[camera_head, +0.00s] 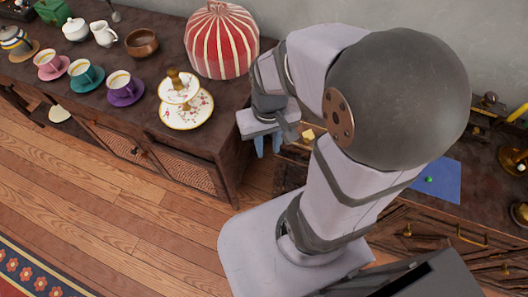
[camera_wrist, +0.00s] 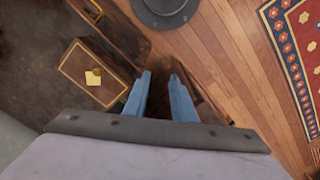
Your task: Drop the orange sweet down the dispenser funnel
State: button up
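My gripper (camera_head: 268,146) hangs beside the right end of the sideboard, and its two blue fingers point down. I see no orange sweet in either view. Brass pieces (camera_head: 514,160) stand at the right edge of the head view, cut off by the frame. I cannot tell whether they belong to the dispenser, and no funnel is clearly seen. My arm hides part of the right-hand cabinet.
A blue mat (camera_head: 445,184) with a small green ball (camera_head: 428,180) lies on the right-hand cabinet. A gold-edged box (camera_wrist: 78,78) bears a yellow piece (camera_wrist: 93,77). The sideboard (camera_head: 160,45) holds cups, a tiered stand (camera_head: 188,112) and a striped cosy (camera_head: 222,42).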

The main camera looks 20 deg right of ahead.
jog(key=shift+s+a+f+n, duration=0.2)
jog(key=shift+s+a+n, duration=0.4)
jog(key=shift+s+a, duration=0.2)
jog(key=shift+o, duration=1.4)
jog(key=shift+a, duration=0.1)
